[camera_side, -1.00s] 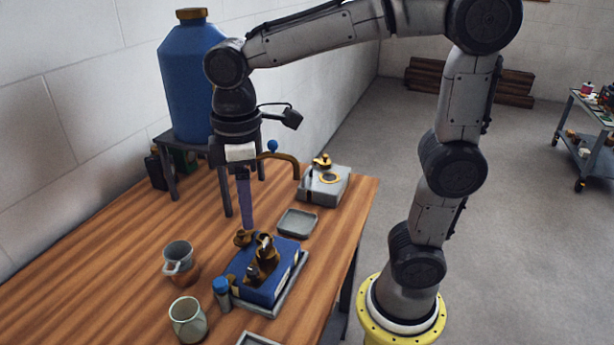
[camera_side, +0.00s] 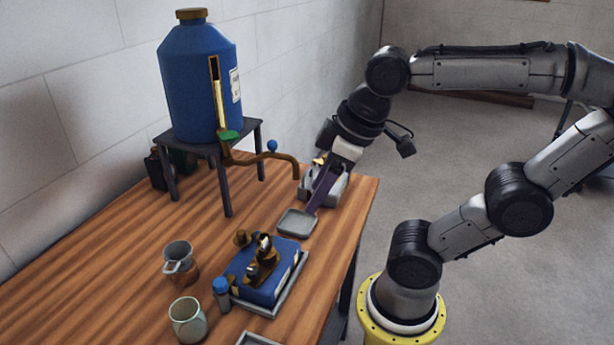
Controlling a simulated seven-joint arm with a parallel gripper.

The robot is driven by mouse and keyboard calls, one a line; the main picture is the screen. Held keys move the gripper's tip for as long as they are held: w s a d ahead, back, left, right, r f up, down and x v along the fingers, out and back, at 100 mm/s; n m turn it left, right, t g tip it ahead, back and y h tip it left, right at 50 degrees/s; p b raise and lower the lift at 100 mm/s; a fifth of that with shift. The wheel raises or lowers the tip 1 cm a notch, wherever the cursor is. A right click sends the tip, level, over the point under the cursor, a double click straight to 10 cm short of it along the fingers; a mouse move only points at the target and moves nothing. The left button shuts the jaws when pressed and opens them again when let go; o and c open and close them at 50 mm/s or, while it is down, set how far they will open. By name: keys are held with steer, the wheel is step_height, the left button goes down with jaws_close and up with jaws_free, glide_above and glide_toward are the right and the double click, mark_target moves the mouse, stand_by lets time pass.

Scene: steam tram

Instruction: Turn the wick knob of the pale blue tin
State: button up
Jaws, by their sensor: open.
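A pale grey-blue tin (camera_side: 338,190) stands near the far right end of the bench, largely hidden behind my gripper. A bit of brass (camera_side: 319,159) shows at its top left; I cannot make out the wick knob clearly. My gripper (camera_side: 311,209) slants down to the left in front of the tin, fingertips near the right edge of a small grey tray (camera_side: 296,222). The fingers are seen edge-on, open, with nothing visible between them. Whether they touch the tin or tray cannot be told.
A dark blue tin (camera_side: 257,290) with brass fittings sits on a tray nearer the front. A blue tank (camera_side: 190,90) on a stand has a brass spout (camera_side: 285,157) reaching toward the gripper. Two mugs (camera_side: 187,320) (camera_side: 178,262) and a blue-capped bottle (camera_side: 221,294) stand at the front left.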

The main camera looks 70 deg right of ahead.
steer(key=shift+w+a+r+n, duration=0.15)
steer(key=shift+w+r+n, duration=0.35)
steer(key=shift+n, duration=0.5)
steer(key=shift+w+a+r+n, duration=0.1)
steer(key=shift+w+r+n, duration=0.4)
steer(key=shift+n, duration=0.5)
steer(key=s+f+m, duration=0.1)
steer(key=m, duration=0.1)
steer(key=s+f+m, duration=0.1)
steer(key=m, duration=0.1)
steer(key=s+d+f+m, duration=0.1)
steer(key=f+m, duration=0.1)
steer(key=shift+f+t, duration=0.1)
steer(key=shift+t, duration=0.3)
steer(key=shift+c, duration=0.4)
stand_by(0.7)
